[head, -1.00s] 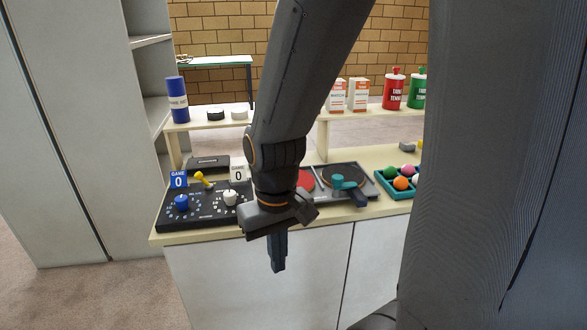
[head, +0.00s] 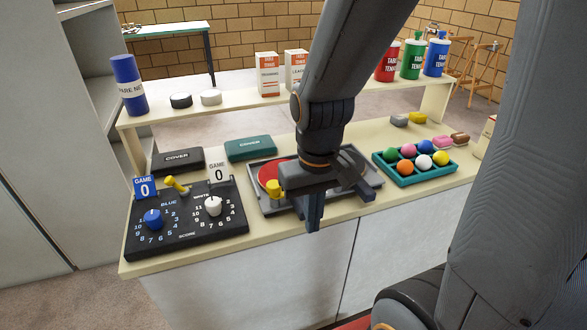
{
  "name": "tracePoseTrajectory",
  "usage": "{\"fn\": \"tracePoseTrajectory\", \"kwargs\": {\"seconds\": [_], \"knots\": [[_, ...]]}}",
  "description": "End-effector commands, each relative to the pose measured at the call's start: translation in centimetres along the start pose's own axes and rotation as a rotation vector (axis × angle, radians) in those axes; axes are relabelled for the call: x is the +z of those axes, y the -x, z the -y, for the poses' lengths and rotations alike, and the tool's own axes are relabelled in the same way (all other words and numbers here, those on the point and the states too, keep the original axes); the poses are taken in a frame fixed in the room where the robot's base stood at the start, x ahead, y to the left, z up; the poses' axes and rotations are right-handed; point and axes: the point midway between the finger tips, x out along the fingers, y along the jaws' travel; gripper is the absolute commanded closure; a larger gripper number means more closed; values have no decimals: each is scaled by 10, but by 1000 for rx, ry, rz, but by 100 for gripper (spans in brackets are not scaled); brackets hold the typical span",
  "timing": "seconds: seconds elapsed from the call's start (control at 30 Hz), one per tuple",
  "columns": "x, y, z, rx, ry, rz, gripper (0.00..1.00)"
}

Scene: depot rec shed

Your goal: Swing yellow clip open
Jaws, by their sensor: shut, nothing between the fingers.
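The yellow clip (head: 274,187) sits at the left front of a grey tray (head: 268,206), by the round red bat face (head: 269,175). Its full shape and hinge are too small to make out. My gripper (head: 314,222) points down just right of the clip, in front of the tray's front side as seen from the head. Its fingers are together and empty. The gripper and wrist hide the middle of the tray and most of the dark bat; I cannot tell whether they touch anything.
A black score panel (head: 236,226) with blue and white knobs and a yellow lever (head: 176,184) stands left. A teal ball tray (head: 405,181) is at right. The counter's front edge is close.

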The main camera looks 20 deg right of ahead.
Motion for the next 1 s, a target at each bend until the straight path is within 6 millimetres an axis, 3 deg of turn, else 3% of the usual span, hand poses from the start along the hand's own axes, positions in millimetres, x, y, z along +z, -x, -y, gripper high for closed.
{"fn": "tracePoseTrajectory", "kwargs": {"seconds": [0.17, 0.27, 0.5, 0.7, 0.8, 1.0], "knots": [[-7, 3, 0, 0, -1, 4, 100], [-29, 13, 0, 0, -6, 25, 100], [-131, 54, -4, -2, -29, 130, 100], [-200, 77, -7, -3, -47, 216, 100], [-220, 84, -9, -3, -53, 242, 100], [-236, 89, -10, -3, -58, 264, 100]]}}
